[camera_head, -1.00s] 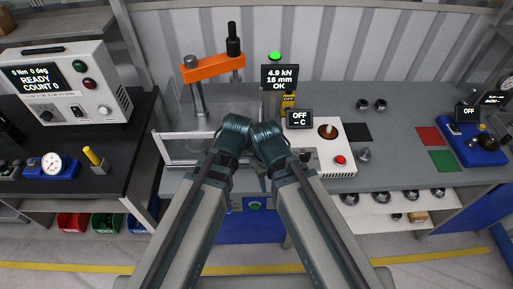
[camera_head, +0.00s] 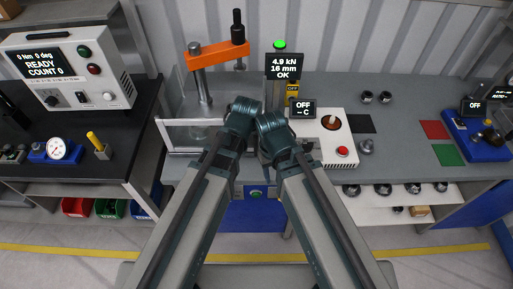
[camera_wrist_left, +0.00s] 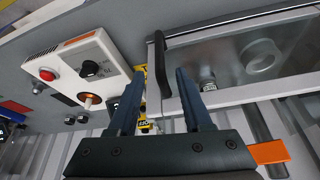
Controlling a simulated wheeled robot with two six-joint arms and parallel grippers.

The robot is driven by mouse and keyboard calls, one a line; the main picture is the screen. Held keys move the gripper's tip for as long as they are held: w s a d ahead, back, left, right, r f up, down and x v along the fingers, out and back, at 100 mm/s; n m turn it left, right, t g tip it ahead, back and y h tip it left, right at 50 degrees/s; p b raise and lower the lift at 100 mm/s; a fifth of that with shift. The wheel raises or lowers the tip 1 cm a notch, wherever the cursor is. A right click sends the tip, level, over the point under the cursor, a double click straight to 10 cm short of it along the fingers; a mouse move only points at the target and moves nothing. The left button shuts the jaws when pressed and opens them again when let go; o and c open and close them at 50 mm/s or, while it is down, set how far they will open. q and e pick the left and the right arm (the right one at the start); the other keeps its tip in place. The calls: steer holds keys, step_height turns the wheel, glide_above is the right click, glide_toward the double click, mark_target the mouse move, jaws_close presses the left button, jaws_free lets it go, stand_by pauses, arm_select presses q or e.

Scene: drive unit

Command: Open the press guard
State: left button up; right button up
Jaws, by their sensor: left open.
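The press guard (camera_head: 187,134) is a clear panel in a silver frame, standing shut-looking at the front of the press with the orange arm (camera_head: 216,54). In the left wrist view the guard's frame (camera_wrist_left: 236,95) fills the upper right, with a black bar handle (camera_wrist_left: 155,75) at its left end. My left gripper (camera_wrist_left: 158,72) is open, and its two dark fingers show on either side of the handle. I cannot tell how deep the handle sits between them. In the head view the left gripper is hidden behind my arm. The right gripper cannot be made out.
A display (camera_head: 284,66) reads 4.9 kN, 16 mm, OK, under a lit green lamp (camera_head: 280,44). A white control box (camera_head: 328,141) with a red button stands right of my arms. A READY console (camera_head: 66,70) stands left. The bench (camera_head: 395,112) is partly clear on the right.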

mark_target(257, 144)
arm_select(q)
steer(key=b+x, duration=0.8)
steer(key=x, duration=0.1)
steer(key=shift+w+f, duration=0.1)
steer(key=shift+f, duration=0.2)
steer(key=shift+c, duration=0.2)
jaws_close()
stand_by(0.9)
